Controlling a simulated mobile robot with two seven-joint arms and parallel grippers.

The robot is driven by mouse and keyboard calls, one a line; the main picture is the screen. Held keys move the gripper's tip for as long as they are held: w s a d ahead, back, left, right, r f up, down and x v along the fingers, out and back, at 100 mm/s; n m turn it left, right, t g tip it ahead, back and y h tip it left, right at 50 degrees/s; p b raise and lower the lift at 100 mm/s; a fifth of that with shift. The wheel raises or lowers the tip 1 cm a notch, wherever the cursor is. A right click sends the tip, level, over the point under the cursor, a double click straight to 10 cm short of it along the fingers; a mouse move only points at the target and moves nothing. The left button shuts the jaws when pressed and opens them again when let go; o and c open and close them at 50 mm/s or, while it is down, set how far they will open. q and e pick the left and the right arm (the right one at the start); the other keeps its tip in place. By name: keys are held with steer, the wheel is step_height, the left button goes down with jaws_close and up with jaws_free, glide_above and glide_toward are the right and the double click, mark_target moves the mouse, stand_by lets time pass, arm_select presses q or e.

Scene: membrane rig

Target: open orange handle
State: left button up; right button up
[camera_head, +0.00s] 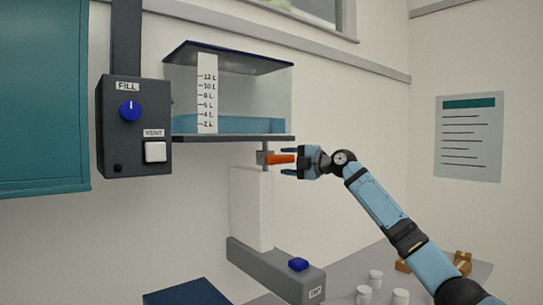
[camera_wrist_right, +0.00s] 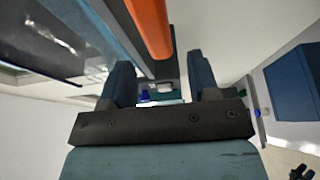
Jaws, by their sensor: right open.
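The orange handle (camera_head: 280,159) sticks out to the right from a grey valve under the clear water tank (camera_head: 245,95). In the right wrist view the orange handle (camera_wrist_right: 150,25) comes down from the top edge, between the lines of the two fingers. My right gripper (camera_head: 287,161) is at the handle's free end, with one finger above and one below it in the head view. The right gripper (camera_wrist_right: 160,78) is open, its fingers apart. I cannot tell whether a finger touches the handle. My left gripper is not in view.
A grey control box (camera_head: 134,127) with a blue FILL knob and a white VENT button hangs left of the tank. Below stands a white column (camera_head: 251,208) on a grey base with a blue button (camera_head: 298,264). Several white cups stand on the table (camera_head: 345,275).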

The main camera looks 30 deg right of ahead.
mark_target(276, 160)
steer(key=p+x, duration=0.1)
steer(key=x, duration=0.3)
steer(key=shift+w+r, duration=0.1)
steer(key=shift+w+a, duration=0.3)
steer(key=shift+w, duration=0.2)
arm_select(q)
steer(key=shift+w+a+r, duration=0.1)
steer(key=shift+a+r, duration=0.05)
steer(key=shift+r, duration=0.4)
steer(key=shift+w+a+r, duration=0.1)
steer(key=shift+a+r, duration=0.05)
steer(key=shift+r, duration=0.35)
arm_select(e)
steer(key=shift+c, duration=1.1)
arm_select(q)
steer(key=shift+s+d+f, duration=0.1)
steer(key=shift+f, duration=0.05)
arm_select(e)
steer(key=c, duration=0.7)
